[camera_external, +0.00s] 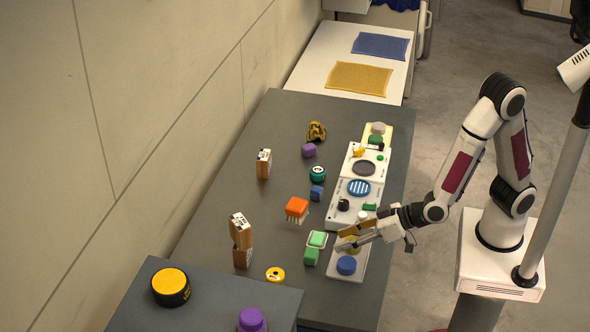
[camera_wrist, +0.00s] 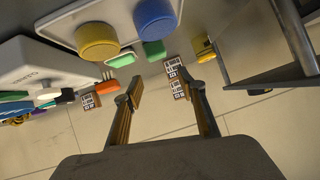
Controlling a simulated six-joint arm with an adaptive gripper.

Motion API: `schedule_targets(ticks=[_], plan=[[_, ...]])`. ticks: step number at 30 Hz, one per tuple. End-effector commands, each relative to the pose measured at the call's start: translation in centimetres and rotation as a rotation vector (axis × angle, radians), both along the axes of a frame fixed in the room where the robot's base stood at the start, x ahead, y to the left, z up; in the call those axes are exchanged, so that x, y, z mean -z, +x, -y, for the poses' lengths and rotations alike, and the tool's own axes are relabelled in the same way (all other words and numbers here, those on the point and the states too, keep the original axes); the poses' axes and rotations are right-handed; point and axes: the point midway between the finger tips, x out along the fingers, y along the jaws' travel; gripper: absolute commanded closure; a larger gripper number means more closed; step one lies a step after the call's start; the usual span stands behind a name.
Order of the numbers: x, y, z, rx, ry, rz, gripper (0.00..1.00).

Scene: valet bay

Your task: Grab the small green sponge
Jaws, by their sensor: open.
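Two small green blocks lie near my gripper (camera_external: 337,240), and I cannot tell for certain which is the sponge. A light green block (camera_external: 317,239) sits on a pale dish or base. A darker green block (camera_external: 310,256) lies just in front of it on the grey table. In the wrist view, the darker block (camera_wrist: 154,50) is beside a blue cylinder (camera_wrist: 156,18), and the light one (camera_wrist: 121,60) is to its left. My gripper is open and empty, its fingers (camera_wrist: 160,86) pointing toward the blocks from the right, apart from both.
A white tray (camera_external: 358,272) with the blue cylinder and a yellow cylinder (camera_wrist: 97,40) lies under my gripper. An orange brush (camera_external: 297,208) stands behind the blocks. Stacked boxes (camera_external: 241,240) and a yellow tape roll (camera_external: 275,274) are to the left. Grey tabletop is free between them.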

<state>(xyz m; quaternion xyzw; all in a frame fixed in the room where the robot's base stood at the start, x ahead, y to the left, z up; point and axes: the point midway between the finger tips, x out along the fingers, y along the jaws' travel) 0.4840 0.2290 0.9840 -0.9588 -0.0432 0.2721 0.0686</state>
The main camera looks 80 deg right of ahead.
Motion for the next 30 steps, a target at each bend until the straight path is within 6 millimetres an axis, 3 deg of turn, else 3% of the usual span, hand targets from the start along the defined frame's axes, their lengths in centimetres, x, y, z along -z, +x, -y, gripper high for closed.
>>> schedule_targets(ticks=[11, 30], plan=[[3.1, -0.4, -0.7, 0.047, -0.12, 0.123, 0.6], [3.5, -0.4, -0.7, 0.059, -0.152, 0.161, 0.6]])
